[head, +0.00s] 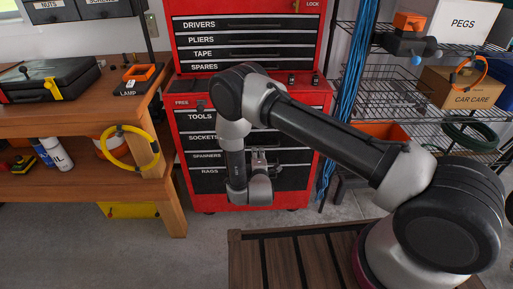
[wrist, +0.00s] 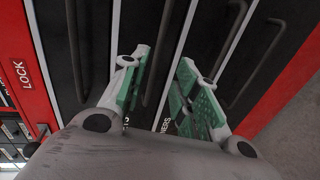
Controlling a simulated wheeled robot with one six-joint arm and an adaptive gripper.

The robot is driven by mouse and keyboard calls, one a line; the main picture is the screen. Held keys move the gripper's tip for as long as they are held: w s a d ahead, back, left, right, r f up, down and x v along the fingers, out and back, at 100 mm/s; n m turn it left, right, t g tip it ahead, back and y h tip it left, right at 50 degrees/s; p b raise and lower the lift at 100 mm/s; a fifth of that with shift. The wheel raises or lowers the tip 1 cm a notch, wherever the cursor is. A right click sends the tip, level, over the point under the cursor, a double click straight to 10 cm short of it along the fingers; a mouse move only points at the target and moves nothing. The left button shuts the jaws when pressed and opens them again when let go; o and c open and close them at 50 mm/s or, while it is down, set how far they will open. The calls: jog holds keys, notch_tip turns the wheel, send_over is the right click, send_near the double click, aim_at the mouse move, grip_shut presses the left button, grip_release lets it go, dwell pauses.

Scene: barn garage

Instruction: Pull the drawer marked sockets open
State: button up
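The drawer marked SOCKETS (head: 290,138) is in the lower red tool chest in the head view, second of the lower drawers. It looks shut, flush with its neighbours, and my arm hides part of its front. My gripper (head: 262,160) is in front of the chest around the SOCKETS and SPANNERS drawers. In the wrist view my gripper (wrist: 163,60) is open, with green pads and nothing between the fingers. Its fingers point at the black drawer fronts and their dark bar handles. A partly hidden label ending in "NERS" shows between them. I cannot tell whether a fingertip touches a handle.
The TOOLS drawer (head: 285,115) is above and the RAGS drawer (head: 290,183) is below. A wooden workbench (head: 168,190) stands left of the chest. Wire shelving (head: 385,95) and blue cables (head: 350,80) are on the right. A slatted wooden surface (head: 285,260) is in front.

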jog(key=shift+n, duration=0.3)
jog(key=x, duration=0.8)
jog(key=shift+r, duration=0.25)
grip_shut()
